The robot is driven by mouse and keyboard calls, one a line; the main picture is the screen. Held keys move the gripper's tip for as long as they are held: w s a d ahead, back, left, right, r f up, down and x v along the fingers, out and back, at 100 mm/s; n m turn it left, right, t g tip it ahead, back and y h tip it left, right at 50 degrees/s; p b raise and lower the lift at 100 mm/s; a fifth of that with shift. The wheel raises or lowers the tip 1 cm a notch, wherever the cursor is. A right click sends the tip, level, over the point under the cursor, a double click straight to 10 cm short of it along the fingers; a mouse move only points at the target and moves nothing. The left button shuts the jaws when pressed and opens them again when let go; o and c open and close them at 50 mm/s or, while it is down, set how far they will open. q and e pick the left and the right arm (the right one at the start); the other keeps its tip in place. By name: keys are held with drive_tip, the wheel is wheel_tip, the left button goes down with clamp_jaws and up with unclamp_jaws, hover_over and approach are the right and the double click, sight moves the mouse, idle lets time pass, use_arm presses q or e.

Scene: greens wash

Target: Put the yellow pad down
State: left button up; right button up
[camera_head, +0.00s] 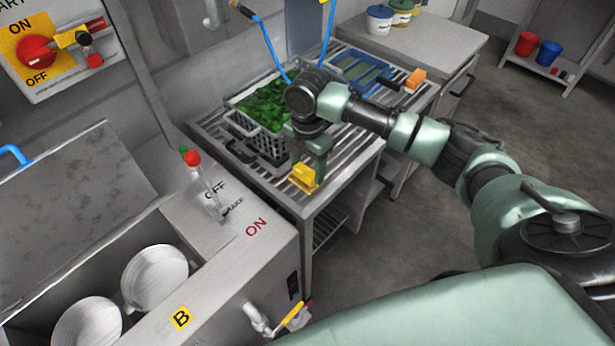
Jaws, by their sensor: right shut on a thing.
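The yellow pad (303,178) is at the fingertips of my right gripper (308,168), which is shut on it. The pad is at the front corner of the slatted metal table (345,180); I cannot tell whether it touches the slats. My right arm reaches in from the right, and its wrist is over the table, hiding part of the crate behind. My left gripper is not in view.
A grey crate (238,122) of green leaves stands behind the gripper. A blue tray (362,72) and an orange block (415,78) lie at the table's far end. A sink with white plates (155,278) is at the lower left. Bare slats show right of the pad.

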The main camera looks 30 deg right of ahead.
sight(308, 180)
drive_tip(key=shift+f, duration=2.6)
drive_tip(key=shift+f, duration=0.15)
drive_tip(key=o, duration=1.2)
wheel_tip(308, 180, up, 12)
drive_tip(key=shift+r+b, duration=0.2)
drive_tip(key=shift+b, duration=0.15)
